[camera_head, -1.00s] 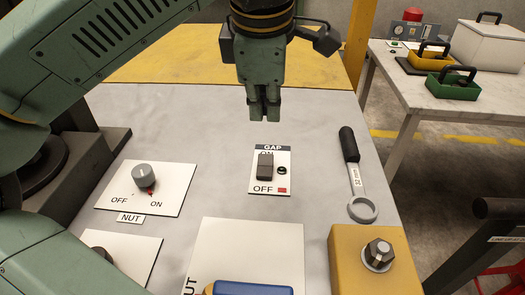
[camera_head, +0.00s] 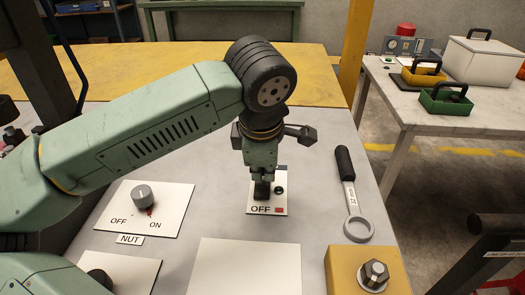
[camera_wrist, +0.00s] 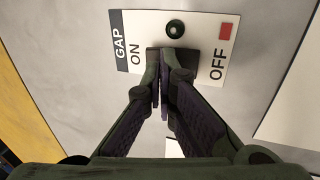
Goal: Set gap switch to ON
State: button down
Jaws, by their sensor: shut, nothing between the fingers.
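The GAP switch panel (camera_head: 280,201) is a white plate on the grey table, with ON at its far end and OFF at its near end. A red square (camera_head: 279,210) is beside OFF and a small round black part (camera_wrist: 175,29) is at the side. The switch (camera_head: 262,191) is a dark rocker, partly hidden by my gripper (camera_head: 262,178). In the wrist view my gripper (camera_wrist: 165,65) is shut and empty, its fingertips over the dark rocker (camera_wrist: 190,60), toward its ON side. I cannot tell whether they touch it. The rocker's tilt is unclear.
A NUT knob panel (camera_head: 175,212) with a grey knob (camera_head: 141,196) is to the left. A ring wrench (camera_head: 352,205) with a black handle lies to the right. A yellow block (camera_head: 340,268) with a hex nut (camera_head: 374,274) stands at the front right.

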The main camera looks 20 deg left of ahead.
aim_at(264, 180)
jog(key=shift+w+f, duration=0.2)
jog(key=shift+f, duration=0.45)
jog(key=b+x, duration=0.1)
jog(key=b, duration=0.2)
jog(key=shift+w+f, duration=0.15)
jog(key=shift+f, duration=0.2)
jog(key=shift+r+p, duration=0.5)
jog(key=shift+p, duration=0.05)
jog(key=shift+f, duration=0.1)
jog(key=shift+s+d+b, duration=0.1)
jog(key=shift+s+b, duration=0.2)
jog(key=shift+s, duration=0.55)
